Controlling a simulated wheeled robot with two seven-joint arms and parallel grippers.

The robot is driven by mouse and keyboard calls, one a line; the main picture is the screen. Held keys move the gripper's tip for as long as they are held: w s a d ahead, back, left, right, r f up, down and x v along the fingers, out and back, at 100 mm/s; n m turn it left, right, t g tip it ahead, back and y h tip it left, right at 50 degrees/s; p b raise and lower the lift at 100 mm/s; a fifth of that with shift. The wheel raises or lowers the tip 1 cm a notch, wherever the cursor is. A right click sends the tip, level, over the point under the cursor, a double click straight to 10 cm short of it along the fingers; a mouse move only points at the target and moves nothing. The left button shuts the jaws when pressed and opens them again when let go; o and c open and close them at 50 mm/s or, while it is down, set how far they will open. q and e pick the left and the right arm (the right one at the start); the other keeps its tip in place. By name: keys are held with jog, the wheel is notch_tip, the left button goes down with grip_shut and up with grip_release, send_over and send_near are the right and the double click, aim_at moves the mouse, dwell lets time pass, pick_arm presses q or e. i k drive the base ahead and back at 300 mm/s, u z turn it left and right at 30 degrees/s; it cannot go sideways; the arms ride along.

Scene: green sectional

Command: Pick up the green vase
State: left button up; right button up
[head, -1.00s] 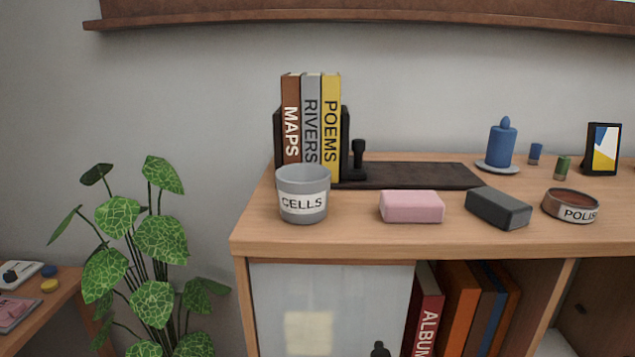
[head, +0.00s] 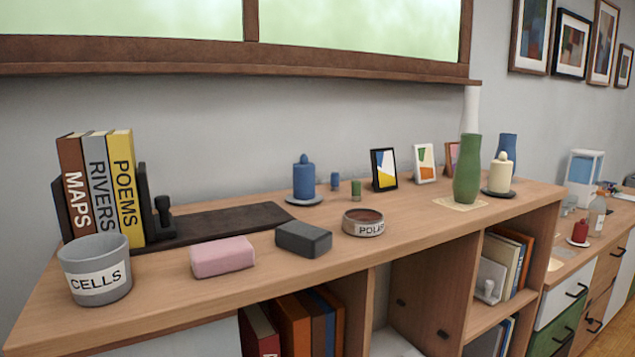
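The green vase (head: 467,170) stands upright toward the right end of the wooden sideboard top, on a small pale mat (head: 446,204). A blue vase (head: 506,150) stands behind it to the right, partly hidden by a cream candle on a dark dish. A much smaller green cylinder (head: 356,188) stands near the middle of the sideboard. Neither of my grippers shows in the head view.
The sideboard (head: 400,220) also holds a grey CELLS pot (head: 95,270), books (head: 98,185), a pink block (head: 222,257), a dark grey block (head: 303,239), a POLISH tin (head: 362,223), a blue candle (head: 304,180) and picture frames (head: 384,169). The cream candle (head: 500,173) is close beside the green vase.

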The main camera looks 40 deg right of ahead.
aim_at(466, 185)
jog(key=z, duration=3.45)
jog(key=i, duration=2.7)
jog(key=u, duration=2.5)
